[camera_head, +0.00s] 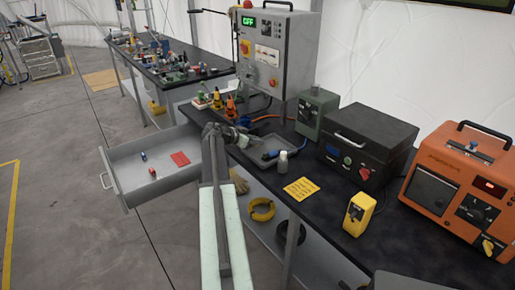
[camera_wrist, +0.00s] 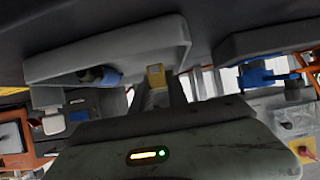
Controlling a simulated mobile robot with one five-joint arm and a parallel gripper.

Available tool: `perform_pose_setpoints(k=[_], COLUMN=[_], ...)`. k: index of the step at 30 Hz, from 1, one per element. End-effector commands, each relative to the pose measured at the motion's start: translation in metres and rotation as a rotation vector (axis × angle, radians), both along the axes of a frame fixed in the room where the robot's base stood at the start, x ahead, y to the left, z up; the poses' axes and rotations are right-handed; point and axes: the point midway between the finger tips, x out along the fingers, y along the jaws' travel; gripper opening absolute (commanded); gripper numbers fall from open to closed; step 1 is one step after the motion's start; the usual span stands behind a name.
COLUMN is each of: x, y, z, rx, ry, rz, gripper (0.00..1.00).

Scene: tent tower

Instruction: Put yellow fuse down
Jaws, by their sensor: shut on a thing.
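My gripper (camera_head: 242,138) is over the front edge of the dark workbench (camera_head: 222,118), beside a grey tray (camera_head: 292,138). In the wrist view my gripper (camera_wrist: 160,88) is shut on a small yellow block, which I take to be the yellow fuse (camera_wrist: 155,76). The fuse cannot be made out in the head view, where the jaws are small and dark. Whether it touches the bench or tray cannot be told.
An open drawer (camera_head: 118,157) at left holds a blue piece (camera_head: 143,156), a red piece (camera_head: 152,172) and a red card (camera_head: 180,159).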

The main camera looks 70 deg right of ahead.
Motion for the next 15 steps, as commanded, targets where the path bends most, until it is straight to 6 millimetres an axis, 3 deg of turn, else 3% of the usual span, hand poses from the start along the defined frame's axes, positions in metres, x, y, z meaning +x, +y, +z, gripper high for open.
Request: perform_pose_setpoints(k=[1, 2, 13, 14, 15], x=[-0.0003, -0.0003, -0.001, -0.0012, -0.0012], y=[0.0006, 0.0006, 0.0005, 0.0005, 0.0005], z=[-0.0211, -0.0243, -0.0247, -0.0237, -0.023], rx=[0.0, 0.0, 0.0, 0.0, 0.0], ry=[0.0, 0.0, 0.0, 0.0, 0.0], rz=[0.0, 0.0, -0.001, -0.001, -0.001], gripper=[0.0, 0.0, 0.0, 0.25, 0.28])
